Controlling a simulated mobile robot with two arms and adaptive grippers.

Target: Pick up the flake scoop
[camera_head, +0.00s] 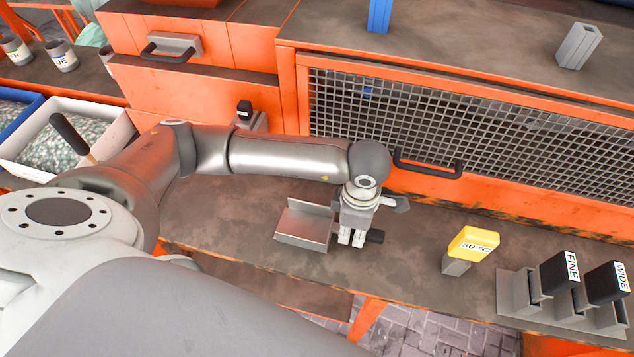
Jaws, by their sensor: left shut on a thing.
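The flake scoop (303,228) looks like a grey metal pan with an upright back plate and a dark handle end (375,236) on its right. It is at the orange-edged bench, in the middle of the head view. My left gripper (351,240) points down between the pan and the handle end, shut on the scoop's handle. The fingers hide the middle of the handle. I cannot tell whether the scoop touches the bench top. My right gripper is not in view.
A yellow "30 °C" block (474,243) and a rack (515,295) with FINE and WIDE blocks stand to the right. A mesh-front cabinet (480,135) with a dark handle is behind.

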